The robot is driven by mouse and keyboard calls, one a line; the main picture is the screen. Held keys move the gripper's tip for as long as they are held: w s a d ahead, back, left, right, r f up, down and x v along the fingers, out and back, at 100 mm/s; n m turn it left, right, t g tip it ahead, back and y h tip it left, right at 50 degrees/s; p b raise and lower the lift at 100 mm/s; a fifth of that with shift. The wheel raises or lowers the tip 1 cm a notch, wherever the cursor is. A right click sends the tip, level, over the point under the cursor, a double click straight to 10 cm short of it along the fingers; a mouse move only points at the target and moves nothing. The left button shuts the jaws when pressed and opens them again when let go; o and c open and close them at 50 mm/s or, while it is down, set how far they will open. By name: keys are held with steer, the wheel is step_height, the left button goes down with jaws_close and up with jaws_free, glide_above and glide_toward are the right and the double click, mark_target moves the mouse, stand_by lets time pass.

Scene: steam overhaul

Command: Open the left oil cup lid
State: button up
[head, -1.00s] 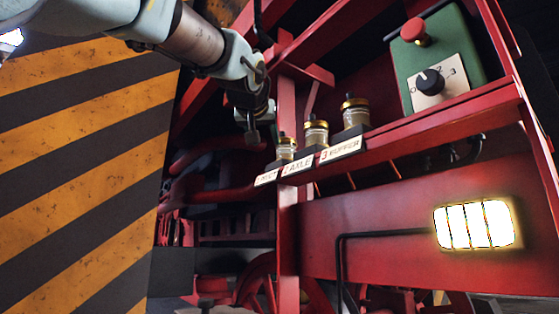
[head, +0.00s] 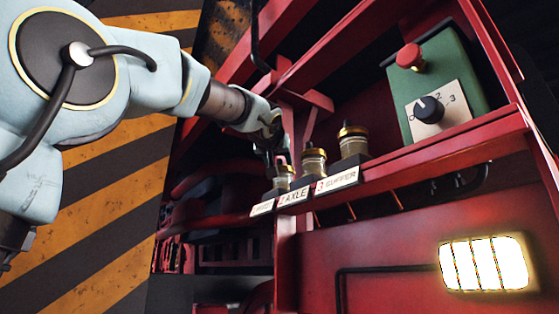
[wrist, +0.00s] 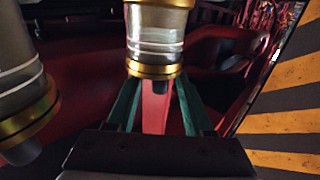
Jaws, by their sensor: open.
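The left oil cup (head: 284,183) is a small glass jar with a brass lid on the red ledge, the leftmost of three. My gripper (head: 275,160) is right at its top and partly hides its lid. In the wrist view, where the cups appear upside down, the cup (wrist: 155,35) is straight ahead, and its gold lid (wrist: 153,70) looks closed. The green fingers of my gripper (wrist: 159,82) are apart, one on each side of the lid's dark knob. I cannot tell whether they touch the lid.
The middle cup (head: 313,161) and right cup (head: 353,142) stand close by on the right; a neighbouring cup (wrist: 25,90) is near my gripper in the wrist view. A green control box (head: 437,85) is farther right. A striped panel (head: 110,210) is at left.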

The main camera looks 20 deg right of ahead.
steer(key=shift+w, duration=0.1)
steer(key=shift+c, duration=0.3)
jaws_close()
